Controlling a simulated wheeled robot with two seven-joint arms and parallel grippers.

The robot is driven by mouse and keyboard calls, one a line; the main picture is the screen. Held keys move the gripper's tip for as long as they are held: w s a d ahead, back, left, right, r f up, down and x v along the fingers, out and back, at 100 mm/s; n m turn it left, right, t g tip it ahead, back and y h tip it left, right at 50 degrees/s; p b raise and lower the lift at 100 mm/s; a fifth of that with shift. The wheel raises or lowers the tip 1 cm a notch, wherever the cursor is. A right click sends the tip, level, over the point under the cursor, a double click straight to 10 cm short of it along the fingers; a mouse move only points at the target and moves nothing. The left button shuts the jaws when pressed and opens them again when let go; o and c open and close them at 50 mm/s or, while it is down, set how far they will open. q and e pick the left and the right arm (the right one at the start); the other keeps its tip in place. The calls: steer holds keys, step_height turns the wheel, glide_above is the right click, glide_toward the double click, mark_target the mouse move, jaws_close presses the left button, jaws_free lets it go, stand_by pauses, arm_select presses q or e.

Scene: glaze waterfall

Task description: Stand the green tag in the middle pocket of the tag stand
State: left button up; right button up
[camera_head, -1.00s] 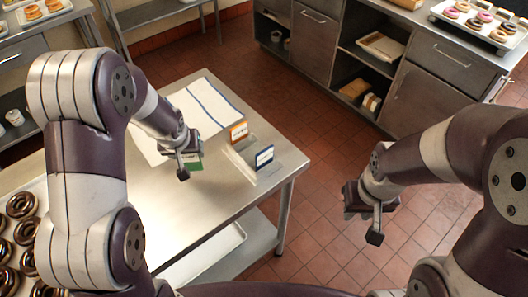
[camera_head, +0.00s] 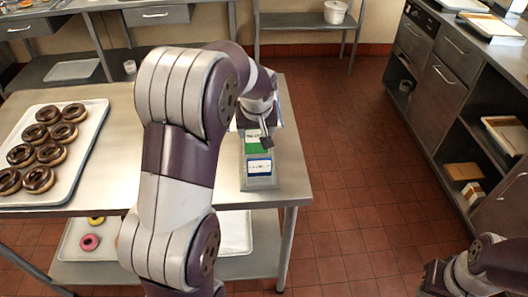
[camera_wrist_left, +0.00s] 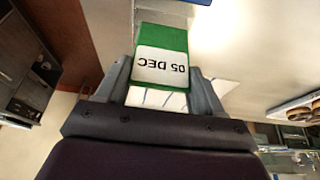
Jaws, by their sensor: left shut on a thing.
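The green tag (camera_head: 257,146) has a white label, which reads "05 DEC" upside down in the left wrist view (camera_wrist_left: 172,42). My left gripper (camera_head: 262,132) is shut on it, with one finger on each side in the wrist view (camera_wrist_left: 161,82). The tag stand (camera_head: 261,184) is a pale, clear-looking holder near the table's right edge. A blue-and-white tag (camera_head: 260,167) stands in its near pocket. The green tag is just behind it, over the stand; I cannot tell whether it is seated. The orange tag is hidden. My right gripper (camera_head: 436,278) is partly visible at the bottom right.
The steel table (camera_head: 112,190) carries a tray of chocolate doughnuts (camera_head: 77,165) on the left. A lower shelf (camera_head: 240,258) holds more doughnuts on a tray. Cabinets (camera_head: 440,85) stand to the right, across open tiled floor (camera_head: 350,180).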

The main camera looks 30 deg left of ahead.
mark_target(258, 141)
arm_select(q)
steer(key=f, duration=0.4)
steer(key=shift+d+f, duration=0.25)
steer(key=shift+d, duration=0.1)
steer(key=shift+a+f, duration=0.15)
steer(key=shift+f, duration=0.05)
steer(key=o, duration=1)
steer(key=shift+r, duration=0.15)
steer(key=shift+r, duration=0.3)
steer(key=v, duration=1.1)
steer(key=s+d+f+m, duration=0.2)
steer(key=s+d+f, duration=0.1)
steer(key=s+f, duration=0.1)
steer(key=s+d+f+m+g+h, duration=0.1)
steer(key=s+d+f+m, duration=0.1)
steer(key=s, duration=0.5)
steer(key=s+d+f+m+g+h, duration=0.1)
steer(key=s+d+f+m, duration=0.1)
steer(key=s+d+f, duration=0.3)
steer(key=shift+s+f+m, duration=0.2)
steer(key=shift+f+m, duration=0.1)
steer(key=shift+f, duration=0.1)
